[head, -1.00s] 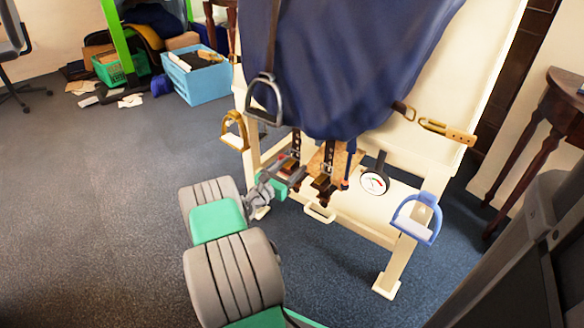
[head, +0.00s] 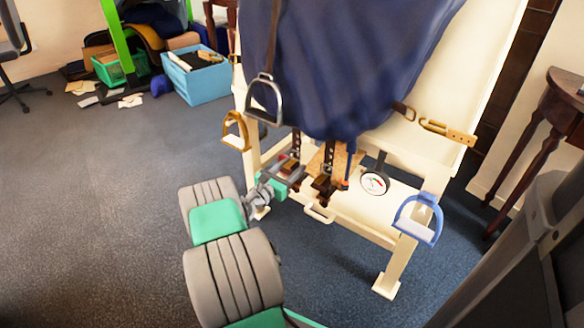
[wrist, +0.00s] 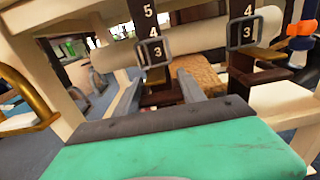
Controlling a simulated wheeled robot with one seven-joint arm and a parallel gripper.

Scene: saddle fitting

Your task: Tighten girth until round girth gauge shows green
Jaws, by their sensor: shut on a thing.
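The round girth gauge (head: 374,184) hangs right of the straps in the head view. Its white dial shows red and green marks, but the needle is too small to read surely. Two dark straps with buckles hang below the blue cloth. In the wrist view the left strap (wrist: 148,12) bears 5, 4, 3, with 3 framed by its buckle (wrist: 154,52). The right strap (wrist: 243,10) shows 4 and 3, with 3 in its buckle (wrist: 246,33). My gripper (wrist: 162,90) is shut on the dark lower end of the left strap, between its grey fingers.
A grey stirrup (head: 264,98), a brass stirrup (head: 235,131) and a blue stirrup (head: 417,219) hang around the cream stand (head: 408,262). A wooden side table (head: 560,115) stands right. The carpet at left is open.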

